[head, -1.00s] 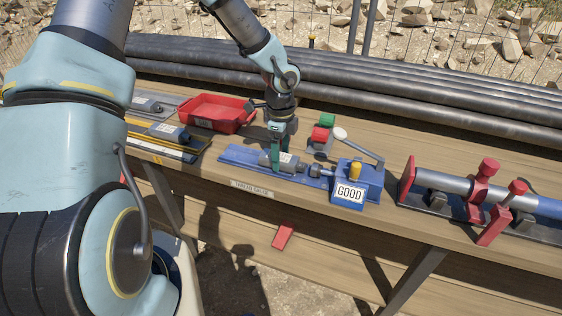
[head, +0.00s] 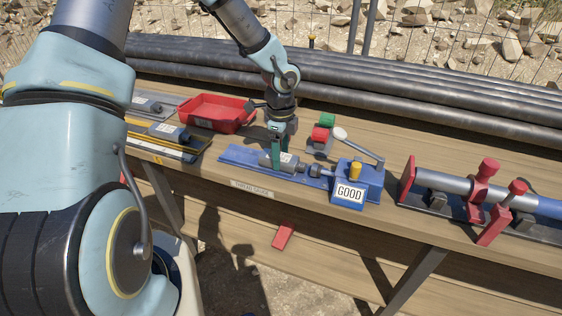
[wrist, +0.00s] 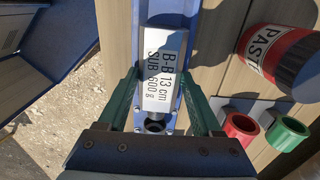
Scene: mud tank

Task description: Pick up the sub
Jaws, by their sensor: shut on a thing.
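The sub (head: 289,164) is a short grey cylinder lying in the blue thread gauge (head: 234,154) on the bench. Its white label reads "B-B 13 cm SUB 600 g" in the wrist view (wrist: 163,72). My gripper (head: 277,160) points down over it, with green fingers on both sides of the sub in the wrist view (wrist: 160,88). The gripper is shut on the sub, which still lies low in the gauge. The fingers hide part of the sub in the head view.
A red tray (head: 218,125) stands behind left, with other grey pieces (head: 170,131) nearer the left. A red clamp stand (head: 477,190) is at right; pipes (head: 400,88) lie behind.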

